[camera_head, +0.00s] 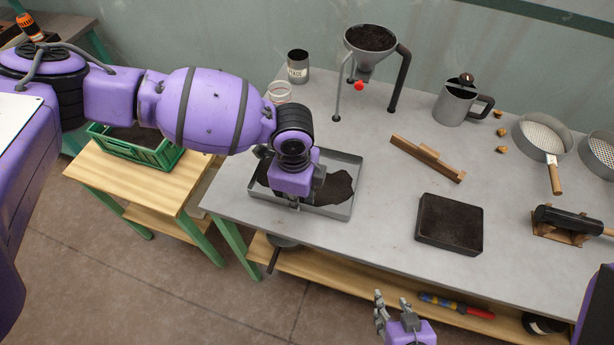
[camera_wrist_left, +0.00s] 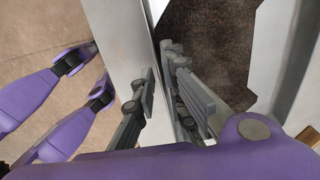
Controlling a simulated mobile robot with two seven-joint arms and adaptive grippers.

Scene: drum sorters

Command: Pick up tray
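A shallow grey metal tray (camera_head: 352,178) with a patch of dark soil lies on the workbench, near its front left. My left gripper (camera_head: 294,204) is over the tray's near side, pointing down. In the left wrist view my left gripper (camera_wrist_left: 160,92) is open, with one finger on each side of the wall of the tray (camera_wrist_left: 149,25). A gap shows between its fingers; contact with the wall cannot be made out. My arm hides part of the tray in the head view. My right gripper (camera_head: 393,306) is open and empty, in front of the workbench's front edge.
A dark square block or pan (camera_head: 450,224) and a wooden piece (camera_head: 428,158) lie right of the tray. A funnel on a stand (camera_head: 371,40), a can (camera_head: 298,67) and a jug (camera_head: 456,104) stand behind. A green crate (camera_head: 140,150) is on the left side table.

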